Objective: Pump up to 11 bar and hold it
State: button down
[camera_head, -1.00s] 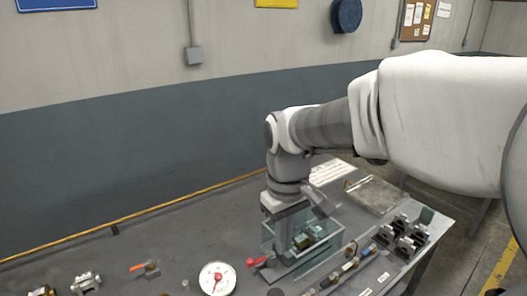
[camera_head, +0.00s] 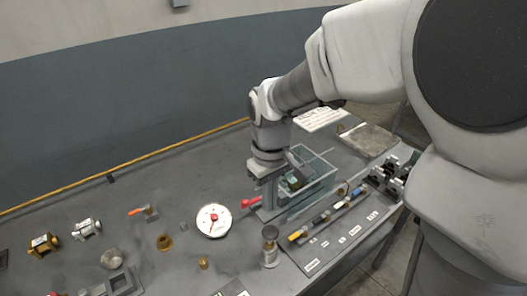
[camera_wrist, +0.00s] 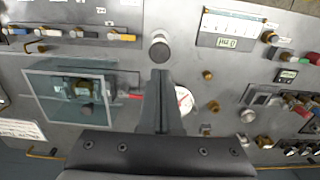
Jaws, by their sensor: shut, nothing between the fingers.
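A round white gauge (camera_head: 213,220) with a red needle lies on the bench; its numbers are too small to read. It is partly hidden behind my fingers in the wrist view (camera_wrist: 184,99). A grey upright cylinder with a round knob on top (camera_head: 269,246), which looks like the pump, stands at the bench front; the knob also shows in the wrist view (camera_wrist: 159,48). A red valve handle (camera_head: 250,203) sits beside the clear-walled box (camera_head: 322,186). My gripper (camera_head: 268,207) points down at the box's left side, shut and empty; its fingers show in the wrist view (camera_wrist: 161,76).
A strip of labelled coloured fittings (camera_head: 322,218) runs along the front right. Brass and silver fittings (camera_head: 87,229) lie at the left. A flat plate (camera_head: 367,139) lies at the back right. A yellow hose (camera_head: 130,168) follows the back edge.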

aim_at(270, 231)
notch_tip(270, 231, down, 8)
jog(key=shift+r, duration=0.1)
dwell(0.4)
notch_tip(270, 231, down, 4)
jog(key=b, duration=0.3)
jog(key=shift+r, duration=0.2)
jog(key=shift+s+d, duration=0.1)
jog(key=shift+s, duration=0.05)
jog(key=shift+f, duration=0.1)
jog(key=shift+r+p, duration=0.45)
jog(key=shift+p, duration=0.05)
notch_tip(270, 231, up, 14)
jog(key=p, duration=0.3)
jog(key=shift+f, duration=0.2)
jog(key=shift+w, duration=0.2)
